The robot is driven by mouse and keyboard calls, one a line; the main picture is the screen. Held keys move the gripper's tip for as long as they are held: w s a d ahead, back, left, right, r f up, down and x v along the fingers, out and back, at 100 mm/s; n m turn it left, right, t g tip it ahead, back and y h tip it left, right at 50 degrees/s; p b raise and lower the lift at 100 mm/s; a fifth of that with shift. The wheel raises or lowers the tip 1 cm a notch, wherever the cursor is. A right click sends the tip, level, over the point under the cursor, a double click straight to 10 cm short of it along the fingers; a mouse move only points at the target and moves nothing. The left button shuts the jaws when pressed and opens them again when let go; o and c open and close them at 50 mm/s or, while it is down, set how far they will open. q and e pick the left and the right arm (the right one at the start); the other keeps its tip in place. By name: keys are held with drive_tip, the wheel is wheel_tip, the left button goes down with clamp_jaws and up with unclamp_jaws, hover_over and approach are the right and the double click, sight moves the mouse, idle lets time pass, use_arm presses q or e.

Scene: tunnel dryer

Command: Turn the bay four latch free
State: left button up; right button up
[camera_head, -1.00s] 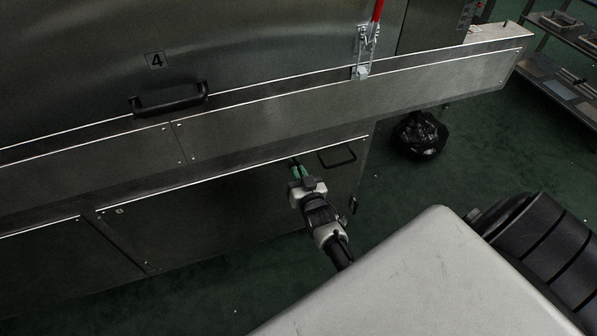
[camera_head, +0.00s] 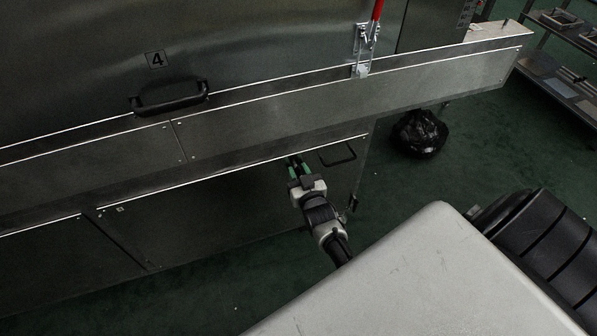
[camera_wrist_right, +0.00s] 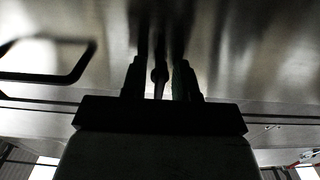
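The bay four door carries a "4" plate (camera_head: 157,59) and a black handle (camera_head: 168,108). To its right, the metal latch (camera_head: 363,50) with a red lever (camera_head: 377,10) is mounted at the door's lower edge. The lever stands up and its top is cut off by the picture's edge. My right gripper (camera_head: 297,167) is below and left of the latch, in front of the lower panel, and touches no latch part. Its green-tipped fingers are apart. The right wrist view also shows this gripper (camera_wrist_right: 160,80), with a dark shape between its fingers that I cannot identify. My left gripper is not in view.
A long steel ledge (camera_head: 260,108) juts out between the latch and my right gripper. The lower panel has a black loop handle (camera_head: 337,154), also likely the one in the wrist view (camera_wrist_right: 45,78). A black bag (camera_head: 419,134) lies on the green floor; a shelf rack (camera_head: 565,75) stands at right.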

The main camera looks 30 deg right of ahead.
drive_tip(key=shift+o, duration=0.3)
drive_tip(key=shift+s, duration=0.1)
drive_tip(key=shift+s+a, duration=0.1)
drive_tip(key=shift+s, duration=0.25)
drive_tip(key=p+v, duration=0.1)
drive_tip(key=v, duration=0.2)
drive_tip(key=shift+s, duration=0.1)
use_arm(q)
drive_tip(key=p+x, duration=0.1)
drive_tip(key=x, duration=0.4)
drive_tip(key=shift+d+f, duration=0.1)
use_arm(e)
drive_tip(key=v, duration=0.6)
drive_tip(key=shift+s, duration=0.35)
